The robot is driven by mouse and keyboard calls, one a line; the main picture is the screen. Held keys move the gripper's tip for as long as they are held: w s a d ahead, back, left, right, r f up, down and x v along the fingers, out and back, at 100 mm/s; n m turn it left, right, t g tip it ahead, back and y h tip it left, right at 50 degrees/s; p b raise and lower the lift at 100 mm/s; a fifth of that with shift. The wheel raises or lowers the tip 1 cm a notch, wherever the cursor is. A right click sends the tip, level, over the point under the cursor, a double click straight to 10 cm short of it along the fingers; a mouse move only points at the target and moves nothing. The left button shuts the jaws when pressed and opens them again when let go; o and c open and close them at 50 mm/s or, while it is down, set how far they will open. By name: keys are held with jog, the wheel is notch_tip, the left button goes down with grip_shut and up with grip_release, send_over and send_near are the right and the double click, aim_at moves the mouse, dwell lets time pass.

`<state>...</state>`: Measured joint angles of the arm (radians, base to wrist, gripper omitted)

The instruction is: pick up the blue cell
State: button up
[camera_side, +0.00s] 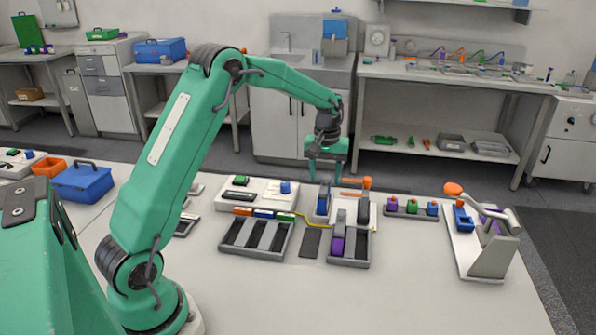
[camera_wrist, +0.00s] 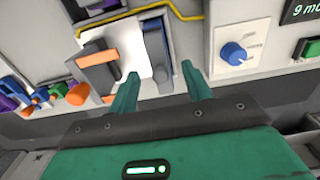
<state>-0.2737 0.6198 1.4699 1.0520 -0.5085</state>
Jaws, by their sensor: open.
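The blue cell (camera_side: 323,200), a flat blue and grey upright piece, stands at the left side of a white fixture (camera_side: 361,218) in the side view. In the wrist view the blue cell (camera_wrist: 157,52) stands on the fixture's right side, just beyond and between my fingertips. My gripper (camera_side: 325,177) points down over the cell in the side view. In the wrist view my gripper (camera_wrist: 160,84) is open, with nothing between its two green fingers. I cannot tell the exact height gap between the fingertips and the cell.
An orange-handled lever (camera_wrist: 97,72) stands close beside the cell. A cycler box with a blue knob (camera_wrist: 235,53) is on the other side. The bench's front is clear.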

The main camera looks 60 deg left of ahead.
jog(key=shift+f, duration=0.8)
jog(key=shift+f, duration=2.6)
jog(key=shift+w+a+r, duration=0.1)
grip_shut()
